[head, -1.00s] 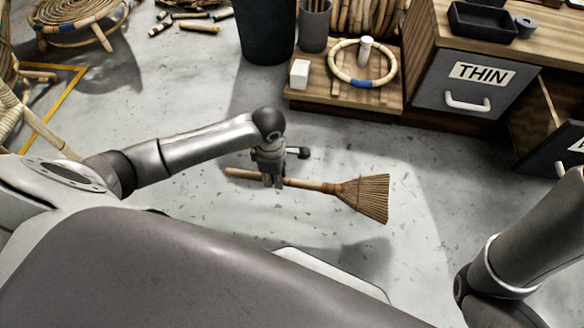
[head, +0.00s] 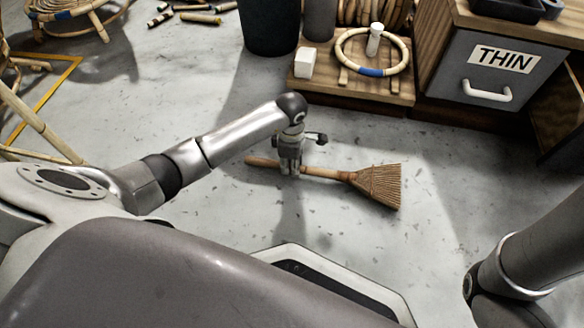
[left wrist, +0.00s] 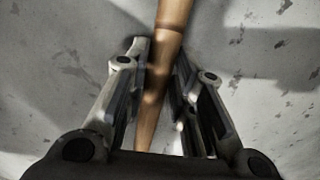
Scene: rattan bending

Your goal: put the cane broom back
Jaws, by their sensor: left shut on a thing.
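The cane broom (head: 374,184) has a wooden handle and a fan of brown bristles, which points right in the head view. My left gripper (head: 290,170) is shut on the handle left of the bristles. In the left wrist view the handle (left wrist: 168,40) runs between the two fingers of the gripper (left wrist: 162,95). I cannot tell whether the broom touches the floor or hangs just above it. My right arm shows at the lower right, but its gripper is out of view.
A low wooden platform (head: 345,95) holds a rattan ring (head: 398,52) and a white block (head: 304,63). A dark bin (head: 268,25) stands beside it. A grey drawer marked THIN (head: 500,75) is at the right. Rattan furniture stands at the left. Open floor surrounds the broom.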

